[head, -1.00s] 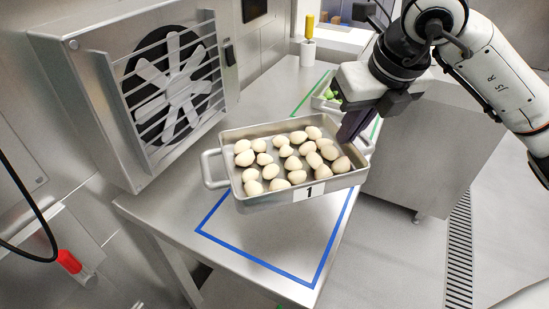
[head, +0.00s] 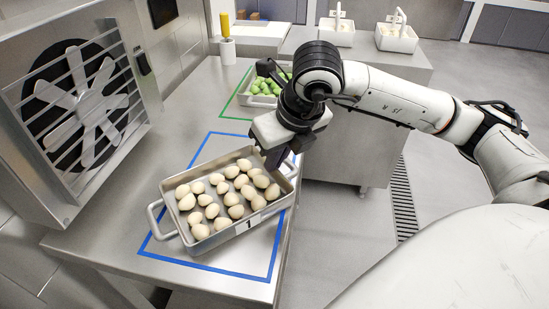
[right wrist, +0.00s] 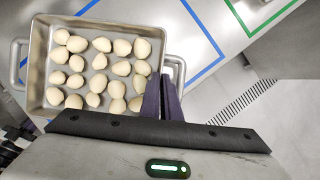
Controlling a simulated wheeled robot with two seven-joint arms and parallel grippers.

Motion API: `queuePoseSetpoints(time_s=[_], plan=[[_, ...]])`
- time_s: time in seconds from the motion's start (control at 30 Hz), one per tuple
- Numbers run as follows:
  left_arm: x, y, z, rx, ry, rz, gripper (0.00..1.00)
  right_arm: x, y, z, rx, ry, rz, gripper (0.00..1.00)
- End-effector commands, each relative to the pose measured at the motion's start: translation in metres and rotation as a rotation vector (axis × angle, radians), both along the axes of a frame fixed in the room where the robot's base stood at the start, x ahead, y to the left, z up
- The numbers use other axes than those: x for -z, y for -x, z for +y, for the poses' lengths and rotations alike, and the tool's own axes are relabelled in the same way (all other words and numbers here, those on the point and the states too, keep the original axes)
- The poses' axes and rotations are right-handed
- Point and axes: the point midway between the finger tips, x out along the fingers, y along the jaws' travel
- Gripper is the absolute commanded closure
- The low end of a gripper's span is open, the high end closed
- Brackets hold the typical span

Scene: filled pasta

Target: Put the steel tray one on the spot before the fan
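The steel tray one (head: 197,165), marked "1" and full of pale filled pasta pieces, is at the blue-outlined spot (head: 215,268) before the fan (head: 85,105). It is turned askew to the outline, and its left handle (head: 163,220) overlaps the left blue line in the head view. I cannot tell whether it touches the counter or hangs just above. My left gripper is not in view.
A second tray with green pieces (head: 263,88) stands farther back in a green outline (head: 228,108). A yellow-topped bottle (head: 226,40) is behind it. White containers (head: 396,40) stand on the back counter. The steel counter's right edge is close to the tray.

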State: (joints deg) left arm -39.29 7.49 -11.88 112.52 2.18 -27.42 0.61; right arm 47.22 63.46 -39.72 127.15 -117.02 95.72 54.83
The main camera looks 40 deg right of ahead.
Motion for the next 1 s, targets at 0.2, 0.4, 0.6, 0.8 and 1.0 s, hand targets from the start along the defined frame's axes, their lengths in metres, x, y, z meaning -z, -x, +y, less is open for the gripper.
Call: queuePoseSetpoints(time_s=[0.2, 0.4, 0.6, 0.8, 1.0], plan=[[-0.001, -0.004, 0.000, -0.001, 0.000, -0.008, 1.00, 0.001, 0.000, 0.000, 0.000, 0.000, 0.001, 0.80], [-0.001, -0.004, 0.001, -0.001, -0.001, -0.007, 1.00, 0.001, 0.000, 0.000, 0.000, 0.000, 0.001, 0.78], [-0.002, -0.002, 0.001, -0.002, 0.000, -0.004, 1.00, -0.005, 0.001, 0.000, 0.000, -0.001, -0.001, 0.78], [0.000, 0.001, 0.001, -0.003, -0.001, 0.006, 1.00, -0.038, 0.013, 0.001, -0.001, -0.001, -0.005, 0.78], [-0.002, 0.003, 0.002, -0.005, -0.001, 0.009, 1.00, -0.078, 0.030, 0.002, 0.000, -0.002, -0.005, 0.78]])
